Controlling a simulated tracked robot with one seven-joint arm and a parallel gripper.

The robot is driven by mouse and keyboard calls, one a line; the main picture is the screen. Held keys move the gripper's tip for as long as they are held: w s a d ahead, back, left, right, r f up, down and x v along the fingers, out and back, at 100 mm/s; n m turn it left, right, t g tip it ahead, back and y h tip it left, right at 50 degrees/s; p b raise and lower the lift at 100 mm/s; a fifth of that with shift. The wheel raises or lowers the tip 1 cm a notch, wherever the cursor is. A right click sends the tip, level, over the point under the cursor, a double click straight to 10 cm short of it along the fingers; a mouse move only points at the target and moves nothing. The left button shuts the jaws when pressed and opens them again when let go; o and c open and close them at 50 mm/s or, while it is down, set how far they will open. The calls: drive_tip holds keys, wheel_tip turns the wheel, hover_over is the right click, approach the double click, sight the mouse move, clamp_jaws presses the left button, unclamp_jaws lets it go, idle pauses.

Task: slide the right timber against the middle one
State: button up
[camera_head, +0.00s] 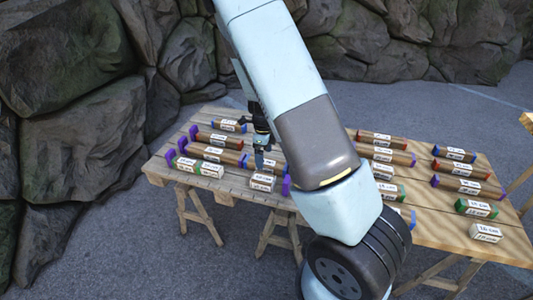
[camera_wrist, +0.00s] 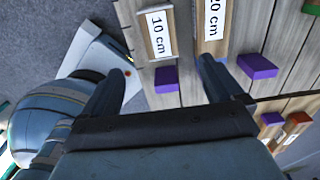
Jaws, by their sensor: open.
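In the head view, timbers with coloured ends lie on the plank tables, among them a short pale timber (camera_head: 262,182) near the front edge of the left part. My gripper (camera_head: 262,150) points down just behind it. In the wrist view, my gripper (camera_wrist: 162,68) is open with nothing held between its fingers. A timber labelled 10 cm (camera_wrist: 157,36) and one labelled 20 cm (camera_wrist: 212,25) lie beyond the fingertips, with a gap between them. I cannot tell which timbers are the task's right and middle ones; my arm hides part of the table.
Purple blocks (camera_wrist: 166,80) and (camera_wrist: 257,66) stand at the timbers' near ends. Several more timbers, such as a green-ended one (camera_head: 476,208), lie on the right part of the table (camera_head: 440,235). Rock walls (camera_head: 75,130) rise behind and at left.

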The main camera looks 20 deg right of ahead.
sight(264, 178)
drive_tip(key=shift+f, duration=0.1)
wheel_tip(264, 178, down, 14)
drive_tip(key=shift+r, duration=0.25)
idle(0.5)
